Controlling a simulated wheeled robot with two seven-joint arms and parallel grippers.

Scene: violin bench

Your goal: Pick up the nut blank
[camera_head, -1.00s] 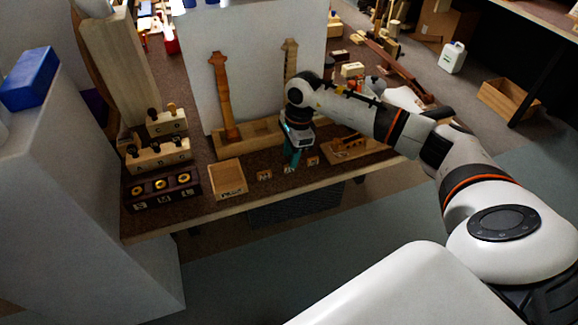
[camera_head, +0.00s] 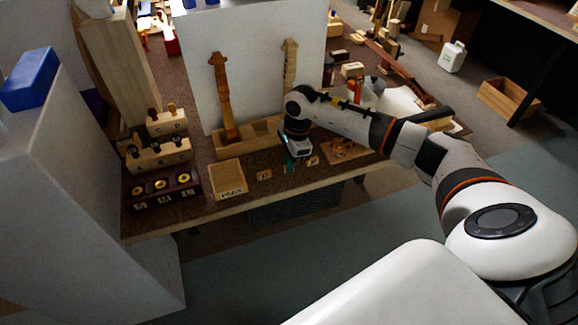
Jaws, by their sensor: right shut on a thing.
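My right gripper (camera_head: 291,164) points down at the front of the brown workbench (camera_head: 225,203), between two small labelled wooden pieces (camera_head: 264,175) and (camera_head: 312,161). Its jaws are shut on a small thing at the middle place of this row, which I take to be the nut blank. The blank is too small and too covered by the fingers to make out. The gripper is low, close to the bench top; I cannot tell whether the blank touches the bench. My left gripper is not in view.
A light wooden tray (camera_head: 229,190) stands left of the gripper. A wooden board with small parts (camera_head: 346,148) lies to the right. Behind are a wooden trough (camera_head: 262,139) and violin necks (camera_head: 221,88) before a white panel. A dark rack (camera_head: 160,199) sits at the left.

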